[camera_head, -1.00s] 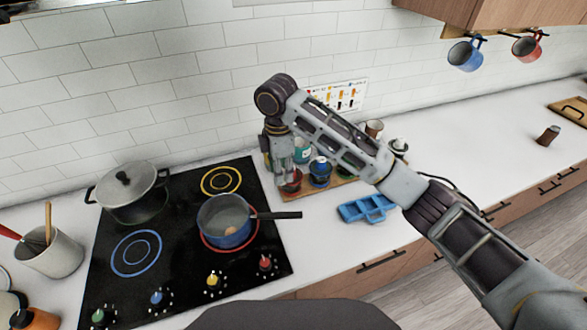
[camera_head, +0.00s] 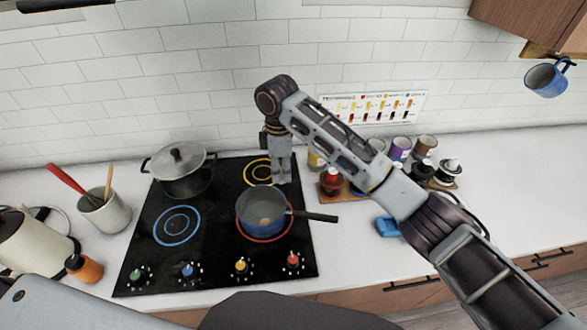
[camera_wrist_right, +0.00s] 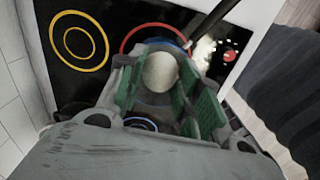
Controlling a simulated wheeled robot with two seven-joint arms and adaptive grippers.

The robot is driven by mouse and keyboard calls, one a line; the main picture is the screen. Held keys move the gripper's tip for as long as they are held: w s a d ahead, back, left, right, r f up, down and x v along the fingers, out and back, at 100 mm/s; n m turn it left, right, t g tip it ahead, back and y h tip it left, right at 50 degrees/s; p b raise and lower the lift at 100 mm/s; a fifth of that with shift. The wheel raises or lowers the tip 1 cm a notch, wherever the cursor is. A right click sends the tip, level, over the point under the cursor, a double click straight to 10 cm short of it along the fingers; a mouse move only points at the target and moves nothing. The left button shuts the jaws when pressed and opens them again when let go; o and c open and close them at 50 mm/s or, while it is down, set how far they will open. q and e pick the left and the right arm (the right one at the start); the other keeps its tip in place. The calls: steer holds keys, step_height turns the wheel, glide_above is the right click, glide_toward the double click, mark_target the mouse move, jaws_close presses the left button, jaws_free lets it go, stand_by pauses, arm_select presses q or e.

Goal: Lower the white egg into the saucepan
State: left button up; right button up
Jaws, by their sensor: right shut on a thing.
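My right gripper (camera_head: 281,176) points down above the rear right of the hob, behind the saucepan. In the right wrist view its green-padded fingers are shut on the white egg (camera_wrist_right: 160,72); the egg is hard to make out in the head view. The blue saucepan (camera_head: 251,227) stands on the red-ringed burner with its dark handle to the right. In the wrist view the saucepan's blue rim (camera_wrist_right: 186,44) shows partly behind the held egg and fingers. My left gripper is not in view.
A lidded grey pot (camera_head: 180,175) stands at the hob's back left. Jars (camera_head: 400,148) and a blue tray (camera_head: 387,227) are right of the hob.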

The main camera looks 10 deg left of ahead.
steer(key=shift+s+a+f, duration=0.1)
steer(key=shift+a+f, duration=0.05)
steer(key=shift+a, duration=1.05)
steer(key=shift+s+a+f, duration=0.1)
steer(key=shift+a+f, duration=0.05)
steer(key=shift+a, duration=1.05)
steer(key=shift+s+a+f, duration=0.1)
steer(key=shift+a+f, duration=0.05)
steer(key=shift+a, duration=1.05)
steer(key=shift+f, duration=0.25)
steer(key=shift+f+b, duration=0.7)
steer(key=shift+f, duration=2.8)
steer(key=shift+f+b, duration=0.3)
steer(key=shift+f, duration=0.85)
steer(key=shift+f+b, duration=0.3)
steer(key=shift+f, duration=0.85)
